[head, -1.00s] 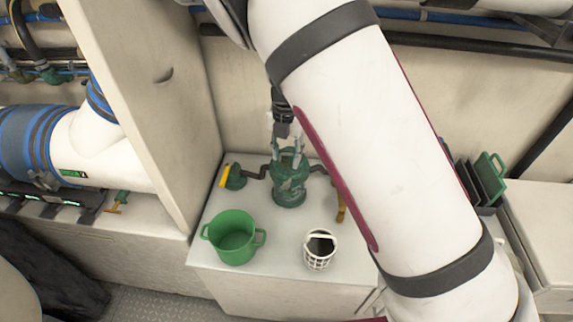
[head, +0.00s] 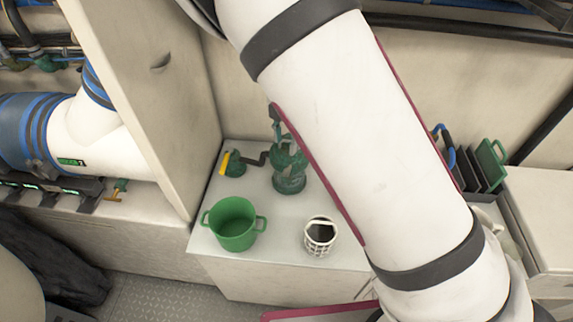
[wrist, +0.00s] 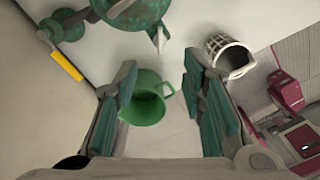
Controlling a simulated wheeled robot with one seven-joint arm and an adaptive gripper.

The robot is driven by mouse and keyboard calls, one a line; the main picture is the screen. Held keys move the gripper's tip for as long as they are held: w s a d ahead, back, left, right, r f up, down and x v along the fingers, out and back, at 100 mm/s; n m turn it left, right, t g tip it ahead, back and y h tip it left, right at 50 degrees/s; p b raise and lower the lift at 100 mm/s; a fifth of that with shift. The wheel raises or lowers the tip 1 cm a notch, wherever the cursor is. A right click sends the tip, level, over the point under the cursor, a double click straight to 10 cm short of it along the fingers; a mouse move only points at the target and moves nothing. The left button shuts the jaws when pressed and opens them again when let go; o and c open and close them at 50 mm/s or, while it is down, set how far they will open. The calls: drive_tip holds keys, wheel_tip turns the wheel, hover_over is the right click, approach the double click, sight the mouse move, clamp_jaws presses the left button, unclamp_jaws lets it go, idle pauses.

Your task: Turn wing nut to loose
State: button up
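The green strainer body (head: 289,180) stands upright on the white counter, its top partly hidden by my arm in the head view. It also shows at the top edge of the wrist view (wrist: 128,14), with a small grey lug or wing-like piece (wrist: 160,40) at its rim. I cannot tell for certain whether that piece is the wing nut. My gripper (wrist: 160,66) is open, with its two green-padded fingers wide apart and nothing between them. The strainer lies beyond the fingertips. In the head view my arm hides most of the gripper.
A green two-handled pot (head: 233,224) and a white basket (head: 320,236) stand on the counter's front part. A yellow-handled valve (head: 233,164) and dark pipe lie left of the strainer. A tall panel (head: 150,100) bounds the left; a rack of green-edged boards (head: 484,165) stands right.

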sight(287, 169)
wheel_tip(287, 169, down, 12)
drive_tip(key=shift+r, duration=0.2)
clamp_jaws()
